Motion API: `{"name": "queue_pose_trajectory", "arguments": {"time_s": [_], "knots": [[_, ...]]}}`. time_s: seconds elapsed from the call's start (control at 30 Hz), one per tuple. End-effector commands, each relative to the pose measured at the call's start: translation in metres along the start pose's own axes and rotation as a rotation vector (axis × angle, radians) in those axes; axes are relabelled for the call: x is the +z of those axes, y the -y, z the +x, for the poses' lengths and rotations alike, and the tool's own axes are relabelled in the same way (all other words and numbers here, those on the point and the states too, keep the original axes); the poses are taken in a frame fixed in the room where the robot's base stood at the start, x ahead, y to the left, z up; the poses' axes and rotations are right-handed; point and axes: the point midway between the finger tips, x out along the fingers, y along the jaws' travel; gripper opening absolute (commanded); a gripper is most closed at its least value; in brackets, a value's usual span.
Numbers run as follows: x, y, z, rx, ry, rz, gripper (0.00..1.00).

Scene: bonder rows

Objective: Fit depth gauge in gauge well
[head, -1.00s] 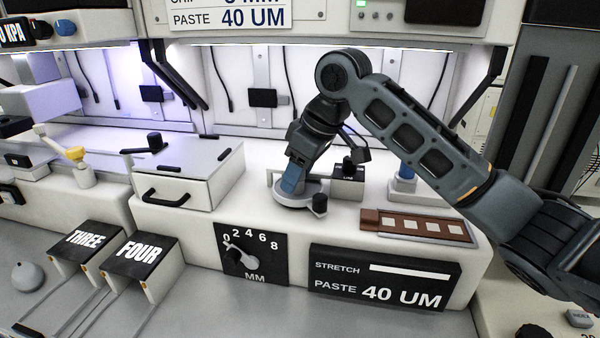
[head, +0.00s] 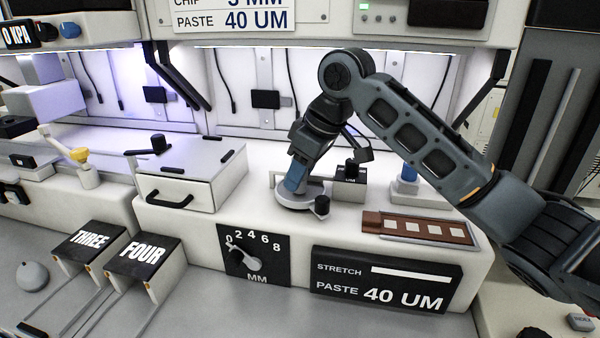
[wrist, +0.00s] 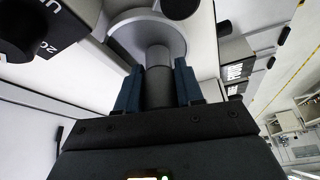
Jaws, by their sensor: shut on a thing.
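My gripper (head: 294,188) points down at a slight tilt over a round pale disc (head: 290,205) on the bench. In the wrist view, its blue fingers (wrist: 157,90) are shut on a grey cylinder (wrist: 158,78). The cylinder's far end is over the disc (wrist: 126,32); I cannot tell whether it touches. I cannot tell if this cylinder is the depth gauge, and I cannot identify the gauge well. The fingers hide most of the cylinder in the head view.
A black knob (head: 322,205) sits at the disc's front right, and a grey block (head: 350,190) stands behind it. A brown tray (head: 372,222) of pale squares lies to the right. A white drawer box (head: 205,185) stands at left. The MM dial (head: 277,272) is on the front face.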

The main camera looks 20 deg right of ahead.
Motion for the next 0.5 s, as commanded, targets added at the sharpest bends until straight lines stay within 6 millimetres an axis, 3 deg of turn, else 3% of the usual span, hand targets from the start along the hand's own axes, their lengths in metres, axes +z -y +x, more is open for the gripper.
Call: {"name": "queue_pose_trajectory", "arguments": {"time_s": [0.5], "knots": [[-0.014,0.0,-0.034,0.001,-0.001,0.0,0.0]]}}
